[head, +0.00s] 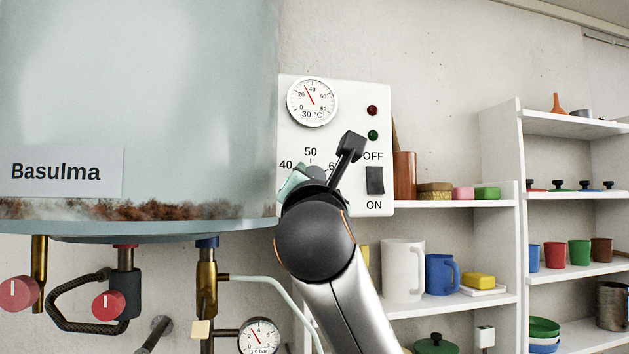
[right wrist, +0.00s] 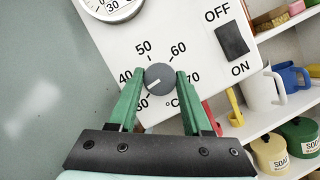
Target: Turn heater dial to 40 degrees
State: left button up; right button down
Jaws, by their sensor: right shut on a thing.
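The grey heater dial (head: 317,172) is on the white control panel (head: 346,90), partly hidden behind my right wrist in the head view. In the right wrist view the dial (right wrist: 160,77) shows whole, its white mark pointing lower left, between 30 and 40. My right gripper (right wrist: 160,73) has its green fingers on either side of the dial, shut on it. In the head view only a bit of the right gripper (head: 292,182) shows. The thermometer (head: 312,102) above the dial has a red needle and a "30 °C" label. My left gripper is not in view.
The black OFF/ON switch (head: 375,180) is right of the dial. The boiler tank (head: 150,100) stands close on the left, with pipes and red valve knobs (head: 108,304) below. Shelves (head: 455,204) with mugs and jars are at the right.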

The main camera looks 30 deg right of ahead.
jog(key=m+g, duration=0.1)
jog(key=m, duration=0.2)
jog(key=m+g+h, duration=0.1)
jog(key=m, duration=0.2)
jog(key=m+g, duration=0.1)
jog(key=m, duration=0.1)
jog(key=shift+a+r+m+g+h, duration=0.1)
jog(key=shift+m+g+h, duration=0.2)
jog(key=shift+m+h, duration=0.1)
jog(key=shift+c, duration=1.7)
grip_release()
